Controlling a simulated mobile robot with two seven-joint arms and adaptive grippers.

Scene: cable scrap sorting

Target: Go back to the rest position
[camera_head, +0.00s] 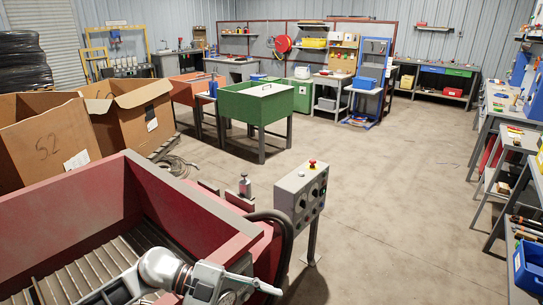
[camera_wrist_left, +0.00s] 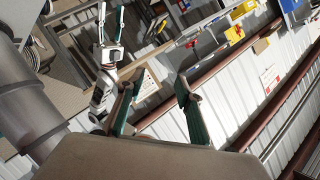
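My left gripper (camera_wrist_left: 156,92) is in the left wrist view, its two dark green fingers well apart with nothing between them. In the head view, a white and grey arm of mine crosses the bottom edge beside the red trough, pointing right; its gripper end is small and partly cut off. My right gripper (camera_wrist_left: 110,22) shows farther off in the upper left of the left wrist view, pointing up. Its two fingers are apart and I see nothing held between them.
The red trough (camera_head: 192,207) with a slatted bed fills the lower left. A grey control box (camera_head: 301,193) with a red button stands close right of it. Cardboard boxes (camera_head: 45,140) and a green bin (camera_head: 255,107) stand behind. Benches line the right; the middle floor is clear.

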